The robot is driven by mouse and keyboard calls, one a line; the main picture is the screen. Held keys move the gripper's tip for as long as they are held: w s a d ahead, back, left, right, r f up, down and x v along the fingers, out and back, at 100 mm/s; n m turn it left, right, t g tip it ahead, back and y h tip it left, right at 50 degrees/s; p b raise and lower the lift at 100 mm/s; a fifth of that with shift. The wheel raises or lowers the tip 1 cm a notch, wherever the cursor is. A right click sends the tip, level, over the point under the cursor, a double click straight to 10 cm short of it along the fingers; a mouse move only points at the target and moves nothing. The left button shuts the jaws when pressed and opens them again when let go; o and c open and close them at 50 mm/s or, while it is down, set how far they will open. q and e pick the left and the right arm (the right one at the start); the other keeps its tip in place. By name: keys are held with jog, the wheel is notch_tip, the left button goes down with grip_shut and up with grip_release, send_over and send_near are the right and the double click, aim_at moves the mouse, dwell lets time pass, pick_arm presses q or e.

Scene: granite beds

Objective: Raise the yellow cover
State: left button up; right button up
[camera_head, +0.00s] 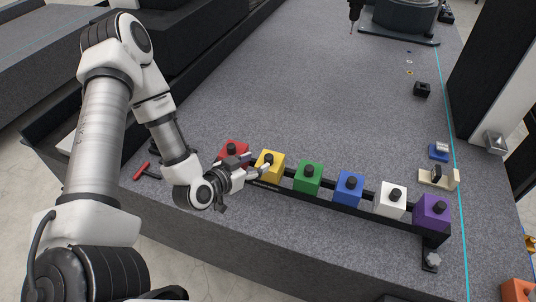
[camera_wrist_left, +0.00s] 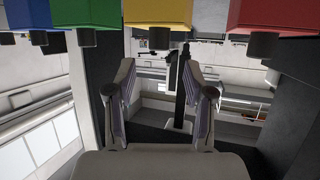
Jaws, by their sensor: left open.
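The yellow cover (camera_head: 272,172) is a block with a black knob on top, second from the left in a row of coloured covers on a dark rail. My left gripper (camera_head: 256,164) reaches in from the left, its fingertips close to the yellow cover's knob. In the left wrist view, which looks upside down, the two fingers of the gripper (camera_wrist_left: 159,95) stand apart with nothing between them. The yellow cover (camera_wrist_left: 159,10) is at the top there, its knob hanging between and beyond the fingertips. Whether the fingers touch the cover I cannot tell. My right gripper is not in view.
Beside it are the red cover (camera_head: 234,147), green cover (camera_head: 308,178), blue cover (camera_head: 348,188), white cover (camera_head: 390,202) and purple cover (camera_head: 432,212). A red-handled tool (camera_head: 141,171) lies to the left.

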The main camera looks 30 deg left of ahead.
aim_at(268, 157)
pick_arm(q)
jog(key=x, duration=0.6)
jog(key=shift+w+d+f, duration=0.1)
jog(key=shift+w+f, duration=0.15)
jog(key=shift+f, duration=0.05)
grip_shut()
jog(key=shift+r, duration=0.1)
